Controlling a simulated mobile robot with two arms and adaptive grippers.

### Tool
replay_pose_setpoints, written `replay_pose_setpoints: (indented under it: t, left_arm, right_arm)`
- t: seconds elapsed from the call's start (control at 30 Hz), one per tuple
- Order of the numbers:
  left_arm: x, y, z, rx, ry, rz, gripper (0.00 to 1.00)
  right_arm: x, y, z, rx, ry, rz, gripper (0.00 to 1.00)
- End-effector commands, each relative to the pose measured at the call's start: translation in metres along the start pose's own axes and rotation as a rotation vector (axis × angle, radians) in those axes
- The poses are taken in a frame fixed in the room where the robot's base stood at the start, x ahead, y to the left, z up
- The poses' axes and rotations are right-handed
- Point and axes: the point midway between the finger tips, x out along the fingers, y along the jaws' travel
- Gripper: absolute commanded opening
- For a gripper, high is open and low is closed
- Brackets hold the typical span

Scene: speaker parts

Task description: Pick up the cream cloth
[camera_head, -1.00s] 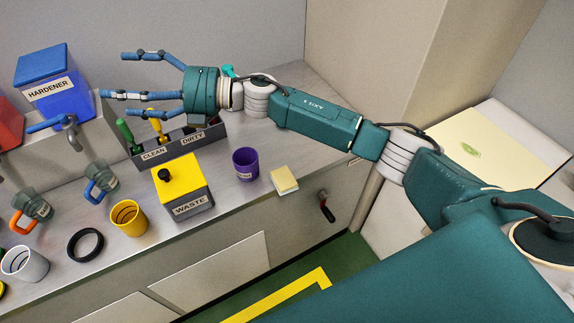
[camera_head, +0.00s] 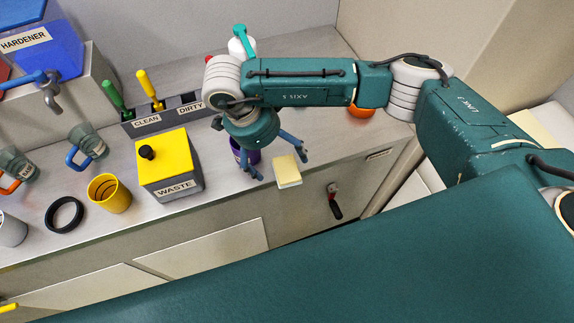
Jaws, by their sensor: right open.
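The cream cloth (camera_head: 287,172) is a small folded pad lying on the grey counter near its front edge. My right gripper (camera_head: 279,165) points down just above and beside the cloth, with its blue fingers spread and empty. Two of its fingers come down at the left and the upper right of the cloth. I cannot tell whether any finger touches it. My left gripper is out of view.
A purple cup (camera_head: 252,158) stands partly hidden behind my right gripper. The yellow-topped waste box (camera_head: 170,165) is to the left, with a yellow cup (camera_head: 110,194) and a black ring (camera_head: 64,215) farther left. The clean/dirty holder (camera_head: 147,125) is behind.

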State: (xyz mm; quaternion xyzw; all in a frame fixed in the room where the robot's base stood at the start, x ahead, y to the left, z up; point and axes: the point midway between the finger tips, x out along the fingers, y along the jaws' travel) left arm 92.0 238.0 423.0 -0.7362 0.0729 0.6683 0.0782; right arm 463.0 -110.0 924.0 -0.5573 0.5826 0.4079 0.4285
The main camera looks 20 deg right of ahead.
Motion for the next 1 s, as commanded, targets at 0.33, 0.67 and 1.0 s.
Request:
replay_pose_setpoints:
  t: [0.33,0.67,1.0]
  left_arm:
    - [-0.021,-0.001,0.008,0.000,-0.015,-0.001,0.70]
    - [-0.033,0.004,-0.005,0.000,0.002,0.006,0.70]
    - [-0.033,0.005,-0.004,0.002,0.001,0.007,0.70]
  right_arm:
    - [0.032,0.002,-0.001,0.001,0.001,0.007,0.92]
    - [0.070,0.001,0.003,0.002,-0.003,0.002,0.92]
    - [0.070,0.001,0.003,0.002,-0.003,0.002,0.62]
